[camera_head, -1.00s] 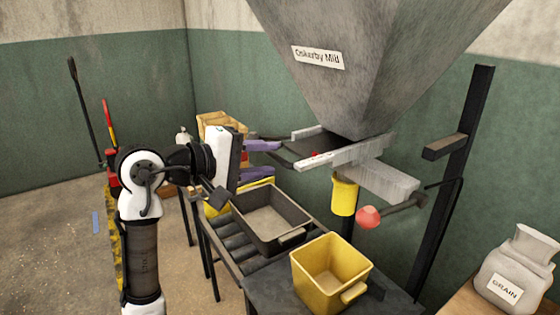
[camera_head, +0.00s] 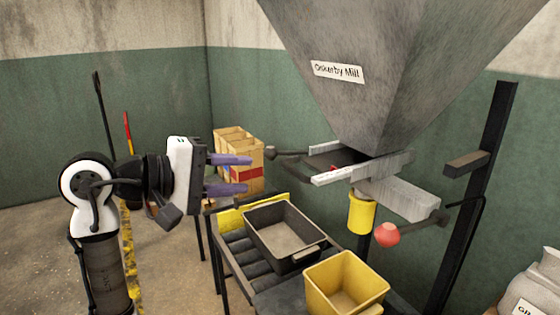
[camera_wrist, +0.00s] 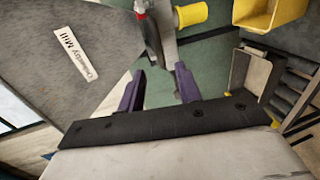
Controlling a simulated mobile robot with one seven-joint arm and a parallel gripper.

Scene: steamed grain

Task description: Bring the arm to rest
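My gripper (camera_head: 249,174) has two purple fingers held apart with nothing between them, so it is open and empty. It points right at the left of the head view, above the floor side of the roller stand. The fingertips are apart from the dark-knobbed handle (camera_head: 272,152) of the mill's chute. In the wrist view the spread fingers (camera_wrist: 160,72) also show, with the grey hopper beyond on the left. My arm is raised and bent at the left of the head view.
The grey mill hopper (camera_head: 345,45) hangs above the chute. A dark tray (camera_head: 306,262) sits on rollers (camera_head: 246,262), beside a yellow bin (camera_head: 338,303). A red-knobbed lever (camera_head: 387,234) sticks out by the yellow spout (camera_head: 361,212). Cardboard boxes (camera_head: 246,155) stand behind. Floor at left is open.

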